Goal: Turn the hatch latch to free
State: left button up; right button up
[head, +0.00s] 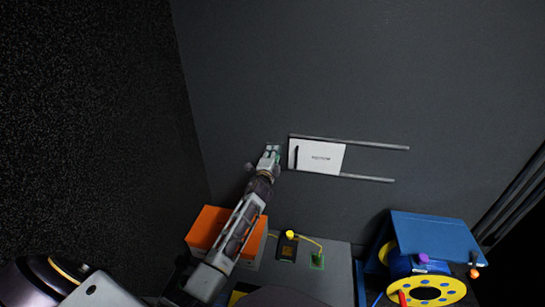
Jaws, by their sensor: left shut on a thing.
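A white hatch panel (328,158) with small dark lettering and a black upright slot or handle near its left edge sits on the dark grey wall. It lies between two horizontal grey rails. My left arm reaches up from the lower left. Its gripper (271,152) is at the wall, just left of the panel, and is shut on the hatch latch, which the fingers mostly hide. A small grey piece (249,166) shows left of the fingers; I cannot tell whether it belongs to the latch. The latch's angle is not clear. My right gripper is not in view.
Below stand an orange box (208,226), a dark block with a yellow knob (290,235) and a cable to a green piece (317,261). A blue stand (435,232) with a yellow-flanged reel (427,292) is at lower right. The rails (382,147) run clear to the panel's right.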

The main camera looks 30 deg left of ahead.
pick_arm(q)
jog(key=shift+f+n+p, duration=0.15)
jog(key=shift+n+p, duration=0.45)
jog(key=shift+n, duration=3.2)
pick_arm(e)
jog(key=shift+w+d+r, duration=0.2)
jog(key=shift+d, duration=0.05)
pick_arm(q)
jog(key=o, duration=1)
jog(key=shift+a, duration=0.1)
jog(key=shift+o, duration=0.2)
jog(key=v, duration=0.7)
jog(key=shift+s, duration=0.25)
